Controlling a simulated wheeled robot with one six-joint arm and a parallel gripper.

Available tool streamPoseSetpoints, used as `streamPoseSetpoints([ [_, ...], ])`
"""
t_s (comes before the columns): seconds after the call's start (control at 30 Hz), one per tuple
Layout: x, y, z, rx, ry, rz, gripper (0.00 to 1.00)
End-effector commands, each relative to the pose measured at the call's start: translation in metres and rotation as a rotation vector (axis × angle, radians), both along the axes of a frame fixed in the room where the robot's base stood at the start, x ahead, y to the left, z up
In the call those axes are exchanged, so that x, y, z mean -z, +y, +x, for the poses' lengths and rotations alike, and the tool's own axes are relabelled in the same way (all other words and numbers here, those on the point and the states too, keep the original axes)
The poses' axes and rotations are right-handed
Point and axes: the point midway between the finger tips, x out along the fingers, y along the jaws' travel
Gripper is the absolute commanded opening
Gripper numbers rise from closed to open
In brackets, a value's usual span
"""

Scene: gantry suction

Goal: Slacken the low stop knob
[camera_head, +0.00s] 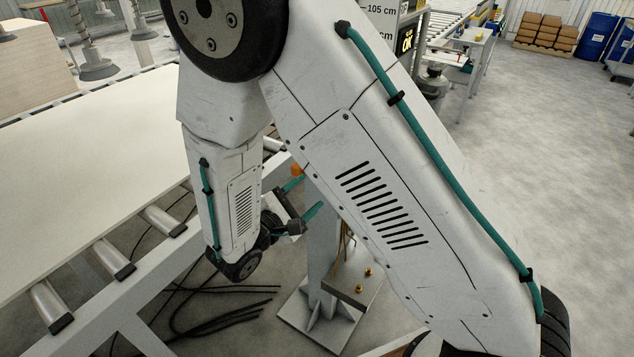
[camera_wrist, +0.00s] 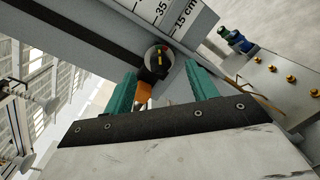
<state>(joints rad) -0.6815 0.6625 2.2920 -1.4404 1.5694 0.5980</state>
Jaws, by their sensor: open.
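A round dark knob (camera_wrist: 158,62) with a pale rim and a yellow-and-red mark sits on a grey metal post (camera_wrist: 95,35) in the wrist view. Printed scale marks, including "15 cm", show just above it. My gripper (camera_wrist: 160,68) is open, with one teal finger on each side of the knob. I cannot tell whether either finger touches it. An orange part (camera_wrist: 143,92) shows below the knob, by the left finger. In the head view my gripper (camera_head: 311,193) points at the post (camera_head: 322,240); the knob is hidden there, and the orange part (camera_head: 297,169) shows behind the fingers.
A roller conveyor (camera_head: 115,258) carrying a large pale board (camera_head: 80,175) fills the left. The post stands on a floor plate (camera_head: 315,325), beside a bracket with brass fittings (camera_head: 368,272). Black cables (camera_head: 215,318) lie on the floor. Open floor lies at right.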

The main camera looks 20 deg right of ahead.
Motion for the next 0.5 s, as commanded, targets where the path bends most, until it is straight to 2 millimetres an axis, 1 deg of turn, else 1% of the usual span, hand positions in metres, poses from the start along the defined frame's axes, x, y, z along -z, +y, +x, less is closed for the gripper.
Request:
streamPoseSetpoints([
  [0.03, 0.008, 0.007, 0.002, -0.032, 0.003, -0.016, 0.57],
  [0.1, 0.013, 0.012, 0.004, -0.061, 0.003, -0.028, 0.57],
  [0.17, 0.015, 0.012, 0.007, -0.073, 0.002, -0.033, 0.57],
  [0.27, 0.016, 0.003, 0.013, -0.074, 0.001, -0.034, 0.57],
  [0.5, 0.016, -0.029, 0.036, -0.071, 0.003, -0.032, 0.57],
])
